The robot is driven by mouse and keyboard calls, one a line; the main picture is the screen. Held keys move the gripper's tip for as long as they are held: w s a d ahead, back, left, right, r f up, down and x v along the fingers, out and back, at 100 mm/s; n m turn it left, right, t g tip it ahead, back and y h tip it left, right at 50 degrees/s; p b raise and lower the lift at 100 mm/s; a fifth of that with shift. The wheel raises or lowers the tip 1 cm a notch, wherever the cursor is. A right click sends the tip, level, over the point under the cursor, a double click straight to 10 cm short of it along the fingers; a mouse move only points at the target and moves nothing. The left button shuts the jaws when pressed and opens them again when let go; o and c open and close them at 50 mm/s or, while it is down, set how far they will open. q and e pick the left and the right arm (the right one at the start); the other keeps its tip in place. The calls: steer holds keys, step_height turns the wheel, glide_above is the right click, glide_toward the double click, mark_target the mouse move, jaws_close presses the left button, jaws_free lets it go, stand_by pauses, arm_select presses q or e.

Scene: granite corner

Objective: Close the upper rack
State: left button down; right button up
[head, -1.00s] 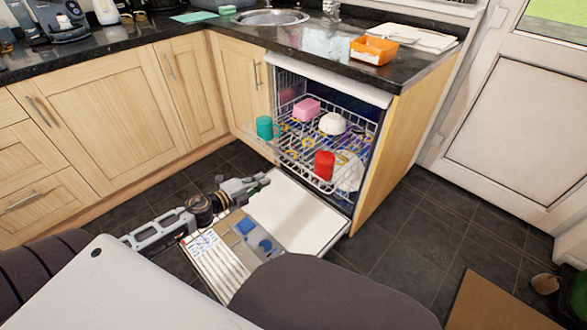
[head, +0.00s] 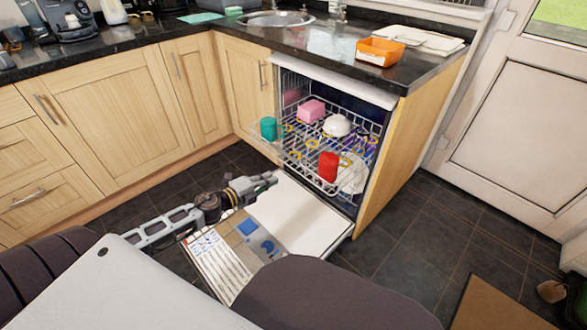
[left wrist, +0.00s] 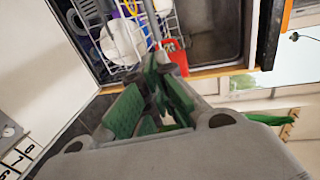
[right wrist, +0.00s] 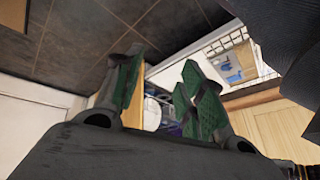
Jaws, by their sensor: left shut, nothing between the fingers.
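The upper rack (head: 301,171) is a white wire rack, slid out past the front of the open dishwasher. My left gripper (head: 270,179) is shut and empty, in front of the rack and above the lowered door. In the left wrist view its fingers (left wrist: 157,75) point toward the rack and the red cup (left wrist: 176,52). My right gripper (right wrist: 163,75) is open and empty, and shows only in the right wrist view.
The dishwasher door (head: 301,213) lies lowered, with a detergent compartment. A wooden side panel (head: 405,150) bounds the machine on the right. An orange container (head: 381,52) stands on the dark worktop above. Dark tiled floor (head: 425,235) is free at right.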

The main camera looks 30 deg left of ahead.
arm_select(q)
steer(key=b+x, duration=0.2)
steer(key=x, duration=1)
arm_select(e)
steer(key=shift+t+y, duration=0.3)
steer(key=shift+t, duration=0.1)
steer(key=shift+a+f, duration=0.25)
steer(key=shift+f, duration=1.05)
steer(key=shift+a+f, duration=0.25)
steer(key=shift+f, duration=1)
arm_select(q)
steer(key=shift+w+f, duration=0.1)
steer(key=shift+w, duration=0.05)
arm_select(e)
steer(key=shift+w+r, duration=0.1)
steer(key=shift+r, duration=0.15)
